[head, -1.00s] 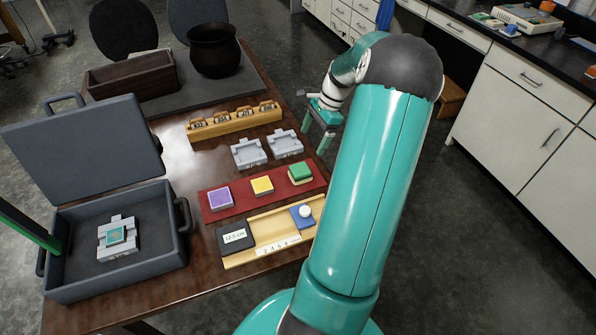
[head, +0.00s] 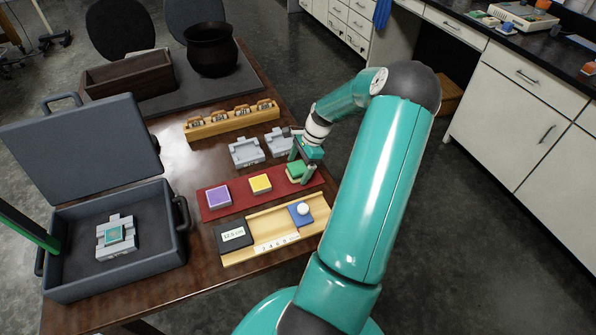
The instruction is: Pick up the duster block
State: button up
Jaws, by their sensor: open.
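A red mat (head: 217,211) on the brown table holds a purple block (head: 218,196), a yellow block (head: 260,184) and a green block (head: 295,171) with a pale lower layer. I cannot tell for sure which is the duster block; the layered green one looks most like it. My gripper (head: 301,167) is open, pointing down at the green block at the mat's right end. Its fingers appear on either side of the block and partly cover it. Whether they touch it cannot be seen.
Two grey fixtures (head: 246,152) stand behind the mat. A wooden rack (head: 231,119) lies farther back. In front are a tan tray (head: 268,222) with a blue block and white knob, and a dark display block (head: 233,236). An open grey case (head: 150,262) stands left.

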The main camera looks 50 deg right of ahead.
jog(key=shift+w+a+f, duration=0.15)
jog(key=shift+f, duration=0.3)
jog(key=shift+c, duration=0.5)
jog(key=c, duration=1)
jog(key=shift+r, duration=0.2)
